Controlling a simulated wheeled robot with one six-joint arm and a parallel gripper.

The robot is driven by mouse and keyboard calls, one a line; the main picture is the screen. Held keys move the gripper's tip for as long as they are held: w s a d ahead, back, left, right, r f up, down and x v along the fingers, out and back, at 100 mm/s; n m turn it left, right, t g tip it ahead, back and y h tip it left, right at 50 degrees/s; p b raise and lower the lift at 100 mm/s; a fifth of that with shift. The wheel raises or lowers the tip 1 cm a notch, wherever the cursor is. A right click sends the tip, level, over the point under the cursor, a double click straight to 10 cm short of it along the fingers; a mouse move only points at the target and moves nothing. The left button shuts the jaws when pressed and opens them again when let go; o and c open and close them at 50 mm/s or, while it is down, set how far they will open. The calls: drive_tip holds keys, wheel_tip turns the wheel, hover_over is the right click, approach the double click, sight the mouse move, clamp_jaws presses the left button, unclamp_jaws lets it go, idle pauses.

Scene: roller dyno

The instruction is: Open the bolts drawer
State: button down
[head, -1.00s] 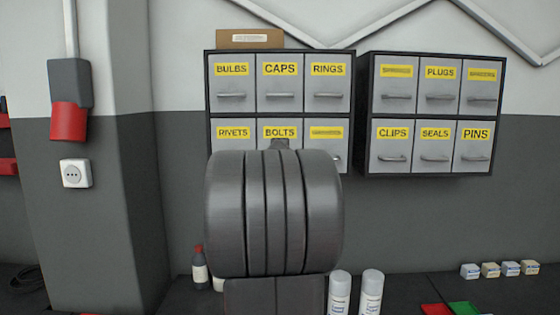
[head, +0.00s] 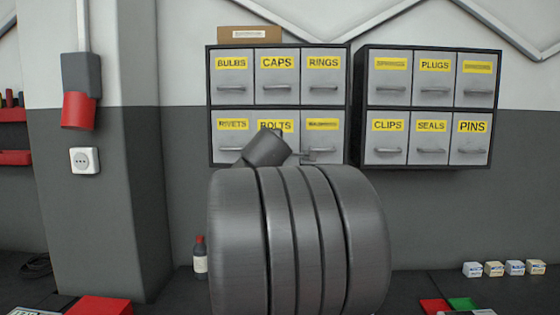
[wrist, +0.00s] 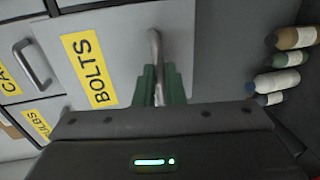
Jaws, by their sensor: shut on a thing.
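The bolts drawer (head: 262,128) is the middle one in the lower row of the left cabinet, its yellow label partly covered by my arm. In the wrist view the drawer front (wrist: 120,30) fills the middle, with its BOLTS label turned sideways. My gripper (wrist: 158,85) is shut on the metal drawer handle (wrist: 154,42), with its green fingers on both sides of the bar. The drawer front seems to stand slightly forward of its neighbours, but I cannot tell how far. In the head view my arm hides the handle and fingers.
The rivets drawer (head: 232,125) and another labelled drawer (head: 323,125) flank it, with the caps drawer (head: 278,62) above. A second cabinet (head: 428,105) hangs to the right. Bottles (wrist: 278,80) stand below. Small boxes (head: 504,268) sit on the bench at right.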

drive_tip(key=s, duration=0.2)
drive_tip(key=shift+s, duration=0.35)
drive_tip(key=c, duration=1.5)
unclamp_jaws()
drive_tip(key=shift+s, duration=0.1)
drive_tip(key=s+r+b, duration=0.1)
drive_tip(key=s, duration=0.8)
drive_tip(key=s+r+b, duration=0.1)
drive_tip(key=s, duration=0.3)
drive_tip(key=shift+s+r+b, duration=0.2)
drive_tip(key=shift+r+b, duration=0.1)
drive_tip(key=shift+r, duration=0.05)
drive_tip(key=shift+w, duration=0.1)
drive_tip(key=w+f, duration=0.1)
drive_tip(key=w, duration=0.3)
drive_tip(key=w+p, duration=0.1)
drive_tip(key=w, duration=0.4)
drive_tip(key=w+f+p, duration=0.1)
drive_tip(key=w, duration=0.3)
drive_tip(key=shift+w+f, duration=0.3)
drive_tip(key=shift+f, duration=0.05)
